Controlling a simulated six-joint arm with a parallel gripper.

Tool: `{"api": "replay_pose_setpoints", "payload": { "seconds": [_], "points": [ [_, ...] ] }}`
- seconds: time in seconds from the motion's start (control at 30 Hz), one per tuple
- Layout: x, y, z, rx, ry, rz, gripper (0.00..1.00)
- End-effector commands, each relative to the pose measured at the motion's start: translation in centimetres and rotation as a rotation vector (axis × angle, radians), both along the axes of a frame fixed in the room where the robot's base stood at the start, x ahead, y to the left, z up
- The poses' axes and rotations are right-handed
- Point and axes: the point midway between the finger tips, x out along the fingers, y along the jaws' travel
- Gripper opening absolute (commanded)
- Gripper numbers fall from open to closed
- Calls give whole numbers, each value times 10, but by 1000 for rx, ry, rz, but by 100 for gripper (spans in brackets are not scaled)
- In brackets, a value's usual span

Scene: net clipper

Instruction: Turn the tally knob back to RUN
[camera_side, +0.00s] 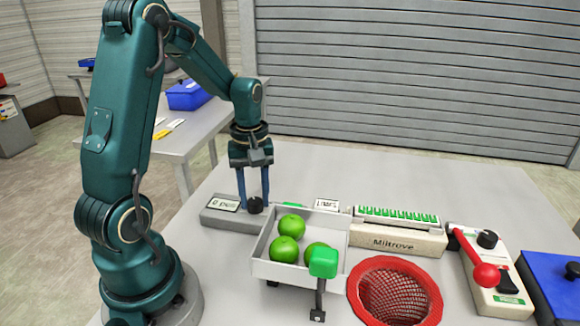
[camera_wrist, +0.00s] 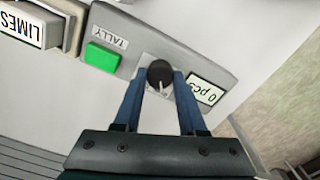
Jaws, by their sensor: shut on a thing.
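The tally knob (camera_wrist: 160,75) is a round black knob with a pale pointer line, on the grey tally box (camera_wrist: 135,22). My gripper (camera_wrist: 158,84) has its two blue fingers on either side of the knob and is shut on it. In the side view the knob (camera_side: 255,204) sits between the fingertips of my gripper (camera_side: 254,200), which points straight down. The box carries a display (camera_wrist: 206,90) reading "0 pcs", a TALLY label (camera_wrist: 108,39) and a green button (camera_wrist: 102,57). I cannot read any RUN mark by the knob.
A white tray (camera_side: 262,272) with three limes stands close in front of the tally box. A red-rimmed net funnel (camera_side: 395,262), a cream Miltrove unit (camera_side: 425,243), a control box with a red-ball lever (camera_side: 487,274) and a blue bin (camera_side: 553,272) lie to the right.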

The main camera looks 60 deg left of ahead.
Motion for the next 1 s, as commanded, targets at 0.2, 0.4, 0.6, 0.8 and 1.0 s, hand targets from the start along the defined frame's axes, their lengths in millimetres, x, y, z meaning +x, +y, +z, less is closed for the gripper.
{"api": "replay_pose_setpoints", "payload": {
  "seconds": [0.2, 0.4, 0.6, 0.8, 1.0],
  "points": [
    [0, 0, 1, 1, -1, 16, 0],
    [0, 0, 1, 1, -1, 17, 0],
    [0, 0, 0, 1, -1, 16, 70],
    [0, 0, 0, 0, 0, 15, 70],
    [1, 1, 11, 3, -4, 14, 70]
  ]
}}
